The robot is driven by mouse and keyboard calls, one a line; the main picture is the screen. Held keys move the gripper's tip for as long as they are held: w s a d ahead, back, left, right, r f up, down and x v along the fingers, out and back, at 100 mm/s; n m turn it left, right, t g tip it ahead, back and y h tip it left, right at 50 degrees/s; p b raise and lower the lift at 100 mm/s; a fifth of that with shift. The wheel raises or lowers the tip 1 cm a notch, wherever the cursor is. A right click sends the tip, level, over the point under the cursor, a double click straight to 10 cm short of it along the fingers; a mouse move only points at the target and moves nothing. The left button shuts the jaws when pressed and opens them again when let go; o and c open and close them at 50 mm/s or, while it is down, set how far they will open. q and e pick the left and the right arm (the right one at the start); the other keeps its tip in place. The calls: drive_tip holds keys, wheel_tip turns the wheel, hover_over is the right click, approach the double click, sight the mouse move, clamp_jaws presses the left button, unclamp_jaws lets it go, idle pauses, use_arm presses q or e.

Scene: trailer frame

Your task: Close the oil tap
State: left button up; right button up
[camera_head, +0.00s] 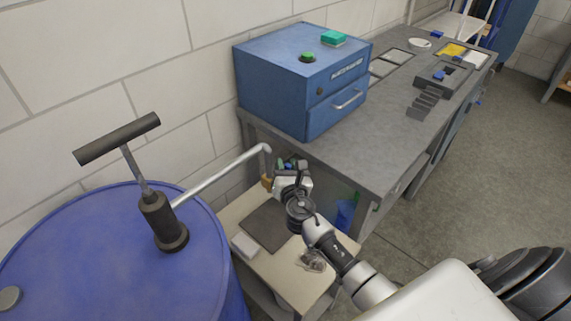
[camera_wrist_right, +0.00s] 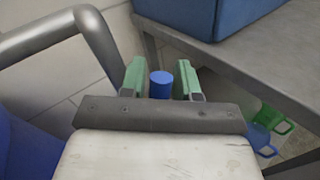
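A grey pipe (camera_head: 222,175) runs right from the hand pump on a blue drum and bends down at its end. A small brass-coloured tap (camera_head: 267,183) shows under that bend. My right gripper (camera_head: 289,166) is just right of the tap. In the right wrist view the pipe (camera_wrist_right: 45,38) bends down behind the left finger. My right gripper (camera_wrist_right: 160,82) is open there, its green-padded fingers on either side of a short blue cylinder (camera_wrist_right: 160,85), with narrow gaps. I cannot tell whether this cylinder is the tap's handle. My left gripper is not in view.
The blue drum (camera_head: 90,250) with the T-handled pump (camera_head: 160,222) stands left. A low table (camera_head: 290,275) is below my gripper. A grey workbench (camera_head: 375,150) with a blue drawer box (camera_head: 290,85) is close behind it. Green (camera_wrist_right: 270,120) and blue jugs (camera_wrist_right: 260,138) stand under the bench.

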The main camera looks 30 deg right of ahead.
drive_tip(key=shift+w+d, duration=0.1)
drive_tip(key=shift+w, duration=0.3)
drive_tip(key=shift+c, duration=0.5)
clamp_jaws()
